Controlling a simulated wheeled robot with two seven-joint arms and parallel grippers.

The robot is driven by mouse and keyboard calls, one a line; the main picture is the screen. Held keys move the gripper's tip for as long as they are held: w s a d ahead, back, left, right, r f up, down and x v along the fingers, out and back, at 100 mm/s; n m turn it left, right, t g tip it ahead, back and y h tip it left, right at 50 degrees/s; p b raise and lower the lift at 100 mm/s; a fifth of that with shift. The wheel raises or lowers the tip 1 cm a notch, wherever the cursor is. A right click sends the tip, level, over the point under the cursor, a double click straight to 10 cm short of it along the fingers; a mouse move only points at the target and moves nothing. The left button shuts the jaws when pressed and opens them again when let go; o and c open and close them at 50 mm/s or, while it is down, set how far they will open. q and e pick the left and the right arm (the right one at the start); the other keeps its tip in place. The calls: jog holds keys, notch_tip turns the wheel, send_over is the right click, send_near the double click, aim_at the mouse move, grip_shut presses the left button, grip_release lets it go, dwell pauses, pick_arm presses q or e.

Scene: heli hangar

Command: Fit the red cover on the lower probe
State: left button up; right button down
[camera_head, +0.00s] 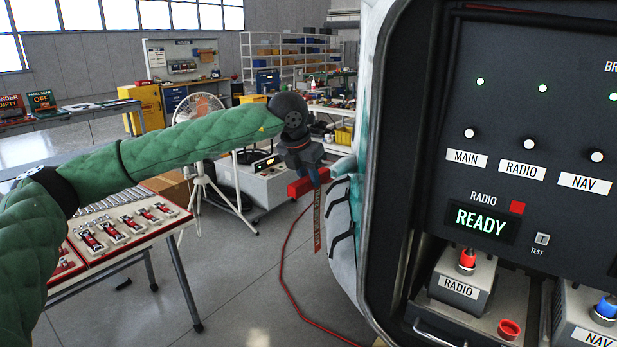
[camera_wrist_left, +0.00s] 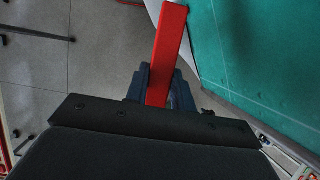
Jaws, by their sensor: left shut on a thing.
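My left gripper (camera_head: 312,172) is shut on the red cover (camera_head: 299,189), holding it in the air just left of the helicopter's nose. A red streamer (camera_head: 318,222) hangs below it. In the left wrist view the red cover (camera_wrist_left: 172,45) stands out between the two dark fingers of the gripper (camera_wrist_left: 161,82), beside the teal skin. A pale teal stub (camera_head: 343,166) sticks out of the nose to the right of the cover, apart from it. I cannot tell whether this is the lower probe. My right gripper is not in view.
The teal and white helicopter skin (camera_head: 343,240) is close on the right, with several black curved parts on it. An instrument panel (camera_head: 540,100) fills the right side. A table of red-handled parts (camera_head: 125,225) stands at left. A red hose (camera_head: 283,270) lies on the floor.

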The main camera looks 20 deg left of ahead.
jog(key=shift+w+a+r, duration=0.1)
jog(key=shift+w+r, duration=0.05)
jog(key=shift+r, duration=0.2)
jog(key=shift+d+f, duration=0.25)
pick_arm(q)
jog(key=shift+b, duration=0.6)
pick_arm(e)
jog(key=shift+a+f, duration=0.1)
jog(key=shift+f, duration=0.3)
pick_arm(q)
jog(key=shift+f+b, duration=0.6)
jog(key=shift+b, duration=0.1)
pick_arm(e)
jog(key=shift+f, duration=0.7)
pick_arm(q)
jog(key=o, duration=1.1)
